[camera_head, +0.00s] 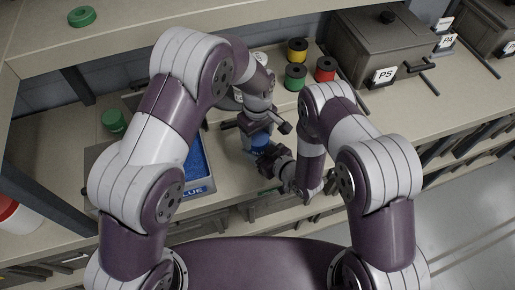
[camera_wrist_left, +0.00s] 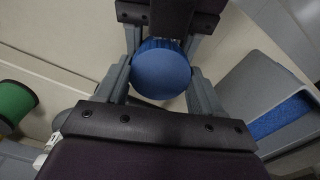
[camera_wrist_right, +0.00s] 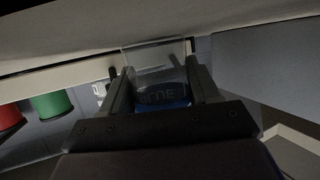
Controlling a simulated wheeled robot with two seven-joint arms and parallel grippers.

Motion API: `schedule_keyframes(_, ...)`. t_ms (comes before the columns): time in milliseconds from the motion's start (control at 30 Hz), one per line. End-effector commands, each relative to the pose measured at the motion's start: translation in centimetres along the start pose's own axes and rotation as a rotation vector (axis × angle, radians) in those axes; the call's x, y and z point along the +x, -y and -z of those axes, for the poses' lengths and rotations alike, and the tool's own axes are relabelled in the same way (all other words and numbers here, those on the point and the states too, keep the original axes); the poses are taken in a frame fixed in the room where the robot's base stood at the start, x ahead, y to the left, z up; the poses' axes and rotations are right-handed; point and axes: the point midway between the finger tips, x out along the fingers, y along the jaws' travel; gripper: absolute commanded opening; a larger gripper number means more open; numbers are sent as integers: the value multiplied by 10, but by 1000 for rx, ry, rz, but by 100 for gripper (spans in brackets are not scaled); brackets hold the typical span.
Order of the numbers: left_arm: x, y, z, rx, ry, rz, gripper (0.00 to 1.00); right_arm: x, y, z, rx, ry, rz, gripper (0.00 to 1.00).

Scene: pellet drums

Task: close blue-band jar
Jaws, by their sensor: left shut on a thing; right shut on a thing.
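The blue-band jar (camera_wrist_right: 158,65) is clear, with blue at its base and a dark lettered band, between the fingers of my right gripper (camera_wrist_right: 160,88). In the head view the jar (camera_head: 258,140) is mostly hidden by my grippers. A round blue lid (camera_wrist_left: 161,74) is between the fingers of my left gripper (camera_wrist_left: 161,78), which is shut on it from above. In the head view my left gripper (camera_head: 257,122) is just above and behind my right gripper (camera_head: 271,160). Whether the lid is seated on the jar cannot be told.
A grey bin of blue pellets labelled BLUE (camera_head: 201,190) stands left of the grippers. Yellow (camera_head: 297,50), green (camera_head: 295,76) and red (camera_head: 325,69) spools stand behind. Another green spool (camera_head: 114,121) is left.

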Motion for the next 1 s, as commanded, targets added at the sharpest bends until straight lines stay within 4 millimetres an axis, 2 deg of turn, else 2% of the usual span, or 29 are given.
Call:
schedule_keyframes(100, 0, 0, 0, 248, -1, -1, 31, 0, 0, 0, -1, -1, 1, 0)
schedule_keyframes(233, 0, 0, 0, 484, -1, -1, 31, 0, 0, 0, -1, -1, 1, 0)
schedule_keyframes(333, 0, 0, 0, 541, -1, -1, 31, 0, 0, 0, -1, -1, 1, 0)
schedule_keyframes(533, 0, 0, 0, 540, -1, -1, 31, 0, 0, 0, -1, -1, 1, 0)
schedule_keyframes(567, 0, 0, 0, 540, -1, -1, 74, 0, 0, 0, -1, -1, 1, 0)
schedule_keyframes(600, 0, 0, 0, 540, -1, -1, 87, 0, 0, 0, -1, 0, 1, 0)
schedule_keyframes(633, 0, 0, 0, 539, -1, -1, 93, 0, 0, 0, -1, -1, 1, 0)
schedule_keyframes(900, -1, 0, 0, 538, -1, -1, 93, 0, 0, 0, -1, -1, 0, 0)
schedule_keyframes(1000, -10, -1, 0, 538, -2, -3, 93, 0, 0, 0, 0, -1, 0, 0)
